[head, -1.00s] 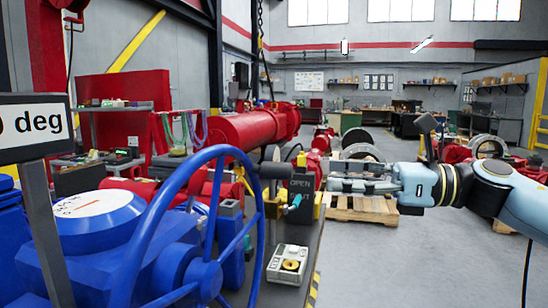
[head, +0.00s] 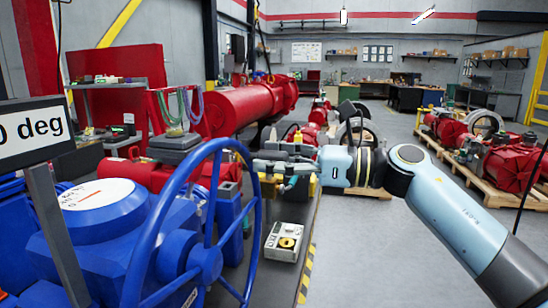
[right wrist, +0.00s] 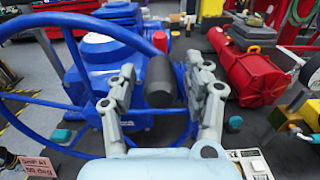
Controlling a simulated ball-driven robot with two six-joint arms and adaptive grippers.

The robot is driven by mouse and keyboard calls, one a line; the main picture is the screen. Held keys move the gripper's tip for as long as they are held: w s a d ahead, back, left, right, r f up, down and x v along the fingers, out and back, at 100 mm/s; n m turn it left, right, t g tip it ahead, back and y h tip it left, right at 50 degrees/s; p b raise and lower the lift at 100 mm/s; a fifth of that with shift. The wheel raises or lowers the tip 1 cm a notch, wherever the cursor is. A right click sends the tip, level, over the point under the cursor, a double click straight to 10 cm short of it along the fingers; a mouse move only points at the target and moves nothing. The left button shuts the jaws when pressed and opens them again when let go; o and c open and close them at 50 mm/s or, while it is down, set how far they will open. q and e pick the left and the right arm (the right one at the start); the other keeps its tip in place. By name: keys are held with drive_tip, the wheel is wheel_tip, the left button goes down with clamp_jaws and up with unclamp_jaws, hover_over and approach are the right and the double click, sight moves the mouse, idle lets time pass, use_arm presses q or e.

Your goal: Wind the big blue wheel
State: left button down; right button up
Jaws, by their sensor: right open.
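The big blue wheel (head: 137,255) stands upright on the blue valve actuator (head: 75,245) at the left of the head view. Its rim also shows in the right wrist view (right wrist: 100,23). A dark cylindrical handle (right wrist: 159,84) stands out from the rim toward my right gripper. My right gripper (head: 262,168) is open at the wheel's right edge. In the right wrist view its fingers (right wrist: 160,66) are on either side of the handle, with visible gaps. My left gripper is not in view.
A sign reading "0 deg" (head: 32,132) stands at the left front. A grey control box (head: 285,242) lies on the dark bench below my right gripper. A red cylinder (head: 235,108) is behind the wheel. Open floor is to the right.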

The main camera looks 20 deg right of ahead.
drive_tip(key=shift+c, duration=1.1)
clamp_jaws()
